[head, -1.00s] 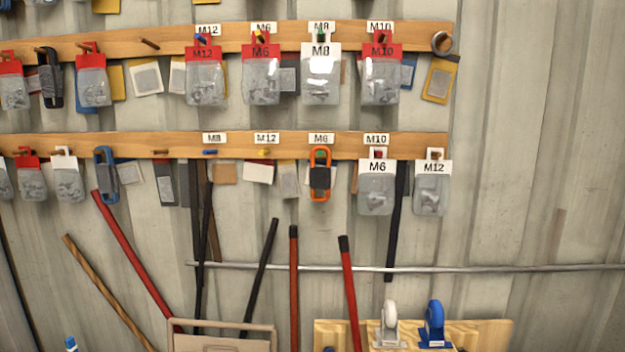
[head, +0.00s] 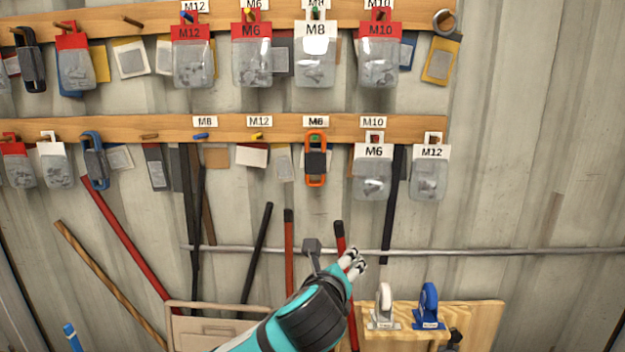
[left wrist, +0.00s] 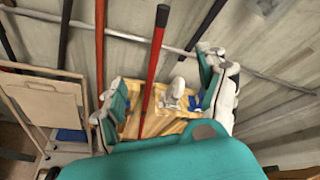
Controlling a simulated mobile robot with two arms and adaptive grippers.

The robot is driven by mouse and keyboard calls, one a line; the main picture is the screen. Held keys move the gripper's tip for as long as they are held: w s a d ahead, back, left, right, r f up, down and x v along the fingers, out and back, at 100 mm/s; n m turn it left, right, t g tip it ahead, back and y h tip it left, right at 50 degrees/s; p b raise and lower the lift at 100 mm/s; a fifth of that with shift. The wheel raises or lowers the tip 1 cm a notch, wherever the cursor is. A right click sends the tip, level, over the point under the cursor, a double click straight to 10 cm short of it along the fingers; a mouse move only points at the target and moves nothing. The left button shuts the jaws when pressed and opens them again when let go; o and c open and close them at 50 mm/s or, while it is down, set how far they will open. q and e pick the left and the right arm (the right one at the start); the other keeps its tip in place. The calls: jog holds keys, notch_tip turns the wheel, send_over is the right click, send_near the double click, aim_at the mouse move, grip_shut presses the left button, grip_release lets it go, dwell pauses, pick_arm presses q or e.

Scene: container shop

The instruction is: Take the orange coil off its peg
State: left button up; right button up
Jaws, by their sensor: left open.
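The orange coil (head: 316,172), a long loop with a dark band round its middle, hangs on a peg of the lower wooden rail (head: 270,127), under an M6 label (head: 316,122). My left gripper (head: 352,262) is below the coil and slightly to its right in the head view, apart from it, open and empty. In the left wrist view the left gripper's fingers (left wrist: 165,95) are spread wide, with a red pole and a wooden board seen between them. The coil does not show in that view. My right gripper is not in view.
An M6 bag (head: 373,175) hangs close to the coil's right; a pale card (head: 284,165) is at its left. A blue coil (head: 95,163) hangs farther left. A grey pipe (head: 450,250) runs across the wall. Casters stand on a wooden board (head: 485,318) below.

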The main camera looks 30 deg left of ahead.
aim_at(315, 152)
pick_arm(q)
jog(key=a+r+m+t+y, duration=0.1)
jog(key=a+r+m+y, duration=0.15)
jog(key=r, duration=0.55)
jog(key=a+r+m+t+y, duration=0.1)
jog(key=a+r+m+y, duration=0.15)
jog(key=r, duration=0.65)
jog(key=shift+m+h, duration=0.3)
jog(key=shift+h, duration=0.2)
jog(key=p+x, duration=0.4)
jog(key=x, duration=1.4)
jog(key=shift+w+a+r, duration=0.1)
jog(key=shift+w+a, duration=0.05)
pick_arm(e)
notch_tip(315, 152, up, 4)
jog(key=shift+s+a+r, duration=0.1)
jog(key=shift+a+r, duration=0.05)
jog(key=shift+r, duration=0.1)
pick_arm(q)
jog(key=c, duration=1.3)
jog(key=shift+r+p, duration=0.35)
jog(key=shift+p, duration=0.7)
jog(key=shift+c, duration=0.3)
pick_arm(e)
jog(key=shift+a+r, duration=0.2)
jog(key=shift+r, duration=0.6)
